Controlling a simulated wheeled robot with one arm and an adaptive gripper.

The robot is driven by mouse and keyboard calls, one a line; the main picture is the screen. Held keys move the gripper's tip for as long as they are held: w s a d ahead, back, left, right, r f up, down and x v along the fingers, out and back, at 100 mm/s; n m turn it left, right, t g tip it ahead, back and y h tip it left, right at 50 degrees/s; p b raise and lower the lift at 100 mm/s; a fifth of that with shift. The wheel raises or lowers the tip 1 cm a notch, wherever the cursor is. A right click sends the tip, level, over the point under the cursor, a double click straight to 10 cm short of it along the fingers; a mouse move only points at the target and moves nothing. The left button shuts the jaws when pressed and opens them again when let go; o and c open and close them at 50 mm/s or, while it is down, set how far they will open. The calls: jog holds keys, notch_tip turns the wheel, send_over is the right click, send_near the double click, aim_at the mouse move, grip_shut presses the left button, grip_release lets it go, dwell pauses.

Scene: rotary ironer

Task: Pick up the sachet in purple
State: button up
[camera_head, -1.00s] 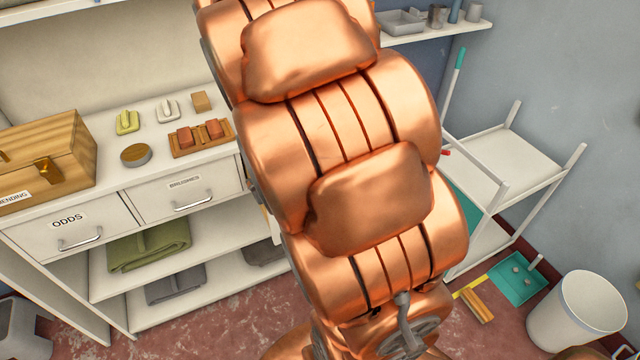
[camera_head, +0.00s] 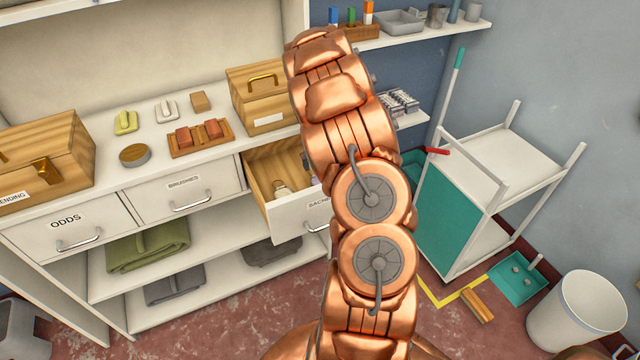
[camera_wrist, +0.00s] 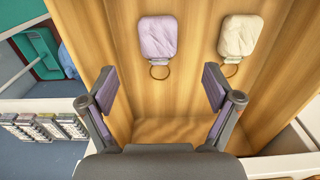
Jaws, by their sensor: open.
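The purple sachet (camera_wrist: 159,38) lies in an open wooden drawer in the wrist view, with a ring loop at its lower end. A cream sachet (camera_wrist: 240,37) with a similar loop lies to its right. My gripper (camera_wrist: 160,78) is open and empty, its two fingers apart below the purple sachet in the picture; I cannot tell its height above it. In the head view the open drawer (camera_head: 264,200) has a label partly hidden by my arm. A pale item (camera_head: 282,189) shows inside it.
Drawer walls border the sachets. On the counter stand a wooden box (camera_head: 262,95), another box (camera_head: 45,160) and a brush tray (camera_head: 201,138). A white cart (camera_head: 510,160) and a bin (camera_head: 577,312) stand at the right. A shelf (camera_head: 425,38) is above.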

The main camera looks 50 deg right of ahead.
jog(key=shift+w+d+f, duration=0.1)
jog(key=shift+d+f, duration=0.2)
jog(key=shift+f, duration=0.25)
notch_tip(320, 180, down, 2)
jog(key=shift+p, duration=0.35)
jog(key=shift+w+d+f+p, duration=0.1)
jog(key=shift+w+f+p, duration=0.25)
jog(key=shift+f, duration=0.3)
jog(key=shift+w+f+p, duration=0.15)
jog(key=shift+f+p, duration=0.25)
jog(key=shift+f, duration=0.2)
jog(key=shift+f+p, duration=0.35)
jog(key=shift+f, duration=1.05)
jog(key=c, duration=1)
jog(key=shift+r, duration=0.1)
notch_tip(320, 180, up, 10)
jog(key=b, duration=0.3)
